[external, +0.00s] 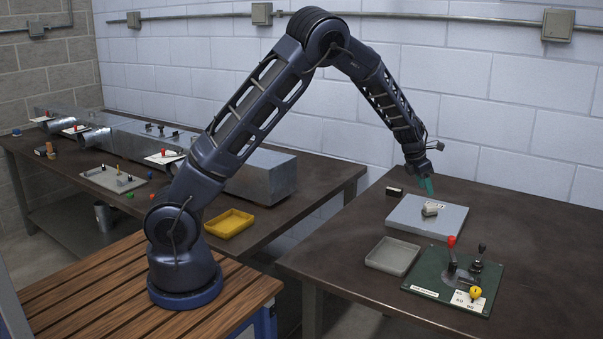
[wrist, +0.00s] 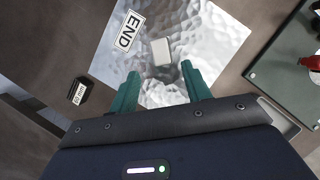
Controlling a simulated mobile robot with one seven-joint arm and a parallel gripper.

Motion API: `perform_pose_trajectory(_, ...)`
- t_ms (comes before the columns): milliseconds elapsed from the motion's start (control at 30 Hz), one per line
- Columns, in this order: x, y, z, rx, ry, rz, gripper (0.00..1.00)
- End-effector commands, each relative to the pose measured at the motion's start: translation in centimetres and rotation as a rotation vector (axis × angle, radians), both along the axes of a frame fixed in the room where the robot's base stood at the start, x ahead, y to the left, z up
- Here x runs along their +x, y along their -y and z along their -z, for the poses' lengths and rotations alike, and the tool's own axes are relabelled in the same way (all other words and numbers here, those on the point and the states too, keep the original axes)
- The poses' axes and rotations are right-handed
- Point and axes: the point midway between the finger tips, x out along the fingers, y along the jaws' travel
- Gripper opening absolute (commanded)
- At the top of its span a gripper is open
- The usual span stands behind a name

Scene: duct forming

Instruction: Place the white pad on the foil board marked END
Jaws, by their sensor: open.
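The foil board (external: 405,212) lies flat on the right-hand table; its crinkled silver face (wrist: 215,40) fills the upper middle of the wrist view. The END label (wrist: 130,30) is on the board's left part in that view. The white pad (wrist: 161,51) rests on the foil a little right of the label; it also shows in the external view (external: 430,209). My gripper (wrist: 162,74) has its two green fingers spread, with nothing between them. In the external view my gripper (external: 427,186) is above the board's far edge, apart from the pad.
A small dark labelled block (wrist: 70,95) sits beside the board, also seen in the external view (external: 394,191). A shallow grey tray (external: 393,255) and a green panel with levers (external: 425,287) stand nearer the front. The table's far right is clear.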

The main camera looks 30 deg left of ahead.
Motion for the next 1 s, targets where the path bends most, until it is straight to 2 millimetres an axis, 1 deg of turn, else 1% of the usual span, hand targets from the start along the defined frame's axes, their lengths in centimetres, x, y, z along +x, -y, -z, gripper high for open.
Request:
perform_pose_trajectory(33, -0.3, -0.2, -0.9, -0.001, 0.000, 0.001, 0.48)
perform_pose_trajectory(200, -0.9, -0.8, -3.0, 0.000, 0.001, 0.002, 0.48)
perform_pose_trajectory(367, -1.2, -1.2, -3.9, 0.000, 0.000, 0.001, 0.48)
perform_pose_trajectory(467, -1.5, -2.0, -4.8, 0.002, 0.005, 0.025, 0.48)
perform_pose_trajectory(567, -2.0, -4.0, -6.5, 0.008, 0.020, 0.084, 0.48)
perform_pose_trajectory(667, -3.2, -6.6, -8.9, 0.021, 0.041, 0.181, 0.48)
perform_pose_trajectory(700, -3.8, -7.9, -9.8, 0.028, 0.053, 0.225, 0.48)
perform_pose_trajectory(867, -6.4, -12.2, -13.4, 0.061, 0.105, 0.407, 0.48)
perform_pose_trajectory(1000, -9.2, -15.9, -16.3, 0.094, 0.159, 0.566, 0.48)
